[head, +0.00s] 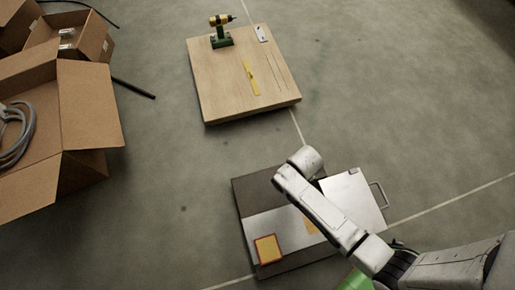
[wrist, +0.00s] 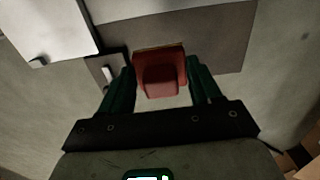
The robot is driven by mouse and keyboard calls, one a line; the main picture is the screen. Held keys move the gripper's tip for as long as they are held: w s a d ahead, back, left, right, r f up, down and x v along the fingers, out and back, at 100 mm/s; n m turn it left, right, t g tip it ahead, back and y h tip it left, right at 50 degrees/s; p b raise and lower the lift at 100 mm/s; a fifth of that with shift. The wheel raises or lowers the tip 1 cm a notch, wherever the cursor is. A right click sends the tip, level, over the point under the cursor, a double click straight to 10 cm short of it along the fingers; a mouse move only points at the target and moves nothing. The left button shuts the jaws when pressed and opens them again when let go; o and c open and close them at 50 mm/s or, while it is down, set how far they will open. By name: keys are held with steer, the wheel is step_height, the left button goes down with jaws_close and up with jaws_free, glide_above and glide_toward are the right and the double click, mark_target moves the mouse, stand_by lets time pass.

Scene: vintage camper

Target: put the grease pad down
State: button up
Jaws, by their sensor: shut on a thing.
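My gripper (wrist: 160,92) is shut on a red block-like thing with a wider red base, which I take to be the grease pad (wrist: 172,58). A thin tan edge shows at its far side. It is over or on the low dark platform (wrist: 225,35); I cannot tell whether it touches. In the head view the platform (head: 253,190) has a pale band across it.
A yellow square with a red rim (head: 268,249) lies on the platform's near left, an orange patch (head: 310,226) partly behind my arm. A white-grey case with a handle (head: 352,195) is at right. Farther off stands a wooden board (head: 225,90) with a drill (head: 220,38). Open cardboard boxes (head: 90,110) stand left.

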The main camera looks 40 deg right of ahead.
steer(key=shift+s+d+f+b, duration=0.2)
steer(key=shift+f+b, duration=0.1)
steer(key=shift+f, duration=0.25)
steer(key=shift+s+d+f+b, duration=0.1)
steer(key=shift+s+f+b, duration=0.15)
steer(key=shift+f, duration=0.45)
steer(key=w+a+f+b, duration=0.2)
steer(key=w+f+b, duration=0.1)
steer(key=w+a+f+b, duration=0.3)
steer(key=w, duration=0.1)
steer(key=w+a+f+b, duration=0.3)
steer(key=shift+w, duration=0.2)
steer(key=shift+w+a+f, duration=0.15)
steer(key=shift+f, duration=0.1)
steer(key=shift+w+a+f+b, duration=0.1)
steer(key=shift+w+f+b, duration=0.05)
steer(key=shift+f+b, duration=1.25)
steer(key=shift+f, duration=0.25)
steer(key=o, duration=0.9)
steer(key=shift+o, duration=0.2)
